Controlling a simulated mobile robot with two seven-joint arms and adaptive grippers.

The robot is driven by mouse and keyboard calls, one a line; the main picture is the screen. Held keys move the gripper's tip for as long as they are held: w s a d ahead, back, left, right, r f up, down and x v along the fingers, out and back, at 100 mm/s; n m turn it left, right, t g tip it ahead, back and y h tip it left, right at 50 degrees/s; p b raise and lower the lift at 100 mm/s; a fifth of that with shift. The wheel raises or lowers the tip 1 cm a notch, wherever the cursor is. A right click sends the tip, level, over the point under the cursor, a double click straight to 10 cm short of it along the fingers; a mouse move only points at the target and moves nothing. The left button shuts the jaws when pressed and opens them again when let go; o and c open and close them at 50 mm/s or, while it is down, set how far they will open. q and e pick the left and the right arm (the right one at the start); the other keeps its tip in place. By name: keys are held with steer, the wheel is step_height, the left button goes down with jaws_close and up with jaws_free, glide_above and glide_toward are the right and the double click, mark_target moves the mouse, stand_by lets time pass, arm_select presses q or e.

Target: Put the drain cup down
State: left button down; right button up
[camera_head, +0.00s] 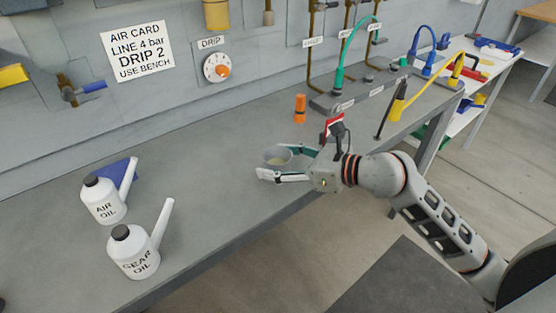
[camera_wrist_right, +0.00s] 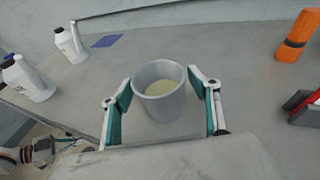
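The drain cup (camera_head: 277,158) is a grey, open-topped cup on the grey bench, with some pale yellowish liquid inside. In the right wrist view the cup (camera_wrist_right: 160,95) looks upright, between the two fingers of my right gripper (camera_wrist_right: 160,92). The fingers are spread on either side of it, with narrow gaps beside its wall. In the head view my right gripper (camera_head: 283,162) reaches around the cup from the right, low over the bench. The cup's underside is hidden.
The air oil bottle (camera_head: 104,199) and gear oil bottle (camera_head: 134,252) stand at the left by a blue pad (camera_head: 118,171). An orange cylinder (camera_head: 300,108) and a red-and-black item (camera_head: 334,127) are near my right gripper. The bench (camera_head: 205,190) between bottles and cup is clear.

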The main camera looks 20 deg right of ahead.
steer(key=shift+r, duration=0.25)
steer(key=b+v, duration=0.1)
steer(key=v, duration=1.1)
